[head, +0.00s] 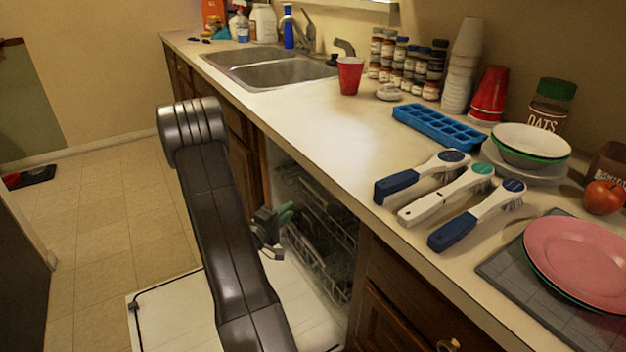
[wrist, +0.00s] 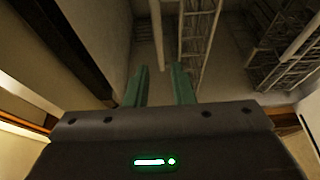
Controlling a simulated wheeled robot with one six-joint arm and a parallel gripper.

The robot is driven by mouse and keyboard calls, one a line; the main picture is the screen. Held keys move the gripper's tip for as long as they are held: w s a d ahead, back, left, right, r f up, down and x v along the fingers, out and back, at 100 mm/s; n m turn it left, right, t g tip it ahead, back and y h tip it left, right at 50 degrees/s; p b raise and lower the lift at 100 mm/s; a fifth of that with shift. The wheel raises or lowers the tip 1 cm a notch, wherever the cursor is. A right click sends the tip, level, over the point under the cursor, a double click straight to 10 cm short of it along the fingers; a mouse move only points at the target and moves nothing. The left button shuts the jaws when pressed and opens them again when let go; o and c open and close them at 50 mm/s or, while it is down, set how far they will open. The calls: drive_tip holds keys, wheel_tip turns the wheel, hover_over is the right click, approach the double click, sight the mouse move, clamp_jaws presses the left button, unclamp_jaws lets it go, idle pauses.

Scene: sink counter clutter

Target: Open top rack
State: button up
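The dishwasher below the counter is open, with its white door (head: 180,312) lowered flat over the floor. The wire top rack (head: 335,225) shows inside the cavity in the head view, partly hidden by my arm and the counter. In the wrist view, wire rack parts (wrist: 272,35) show at the upper right. My gripper (head: 284,213) is at the dishwasher's opening, in front of the rack. In the wrist view its two green fingers (wrist: 160,84) are apart with nothing seen between them. Whether a finger touches the rack cannot be told.
The counter above holds several brushes (head: 450,195), a blue ice tray (head: 437,129), a red cup (head: 350,76) and pink plates (head: 580,262). The counter's front edge (head: 330,185) is close above my gripper. Wooden cabinets (head: 410,318) flank the opening.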

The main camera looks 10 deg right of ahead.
sight(313, 191)
drive_tip(key=b+x, duration=0.1)
drive_tip(key=x, duration=1.2)
drive_tip(key=shift+w+d, duration=0.2)
drive_tip(key=shift+d, duration=0.1)
clamp_jaws()
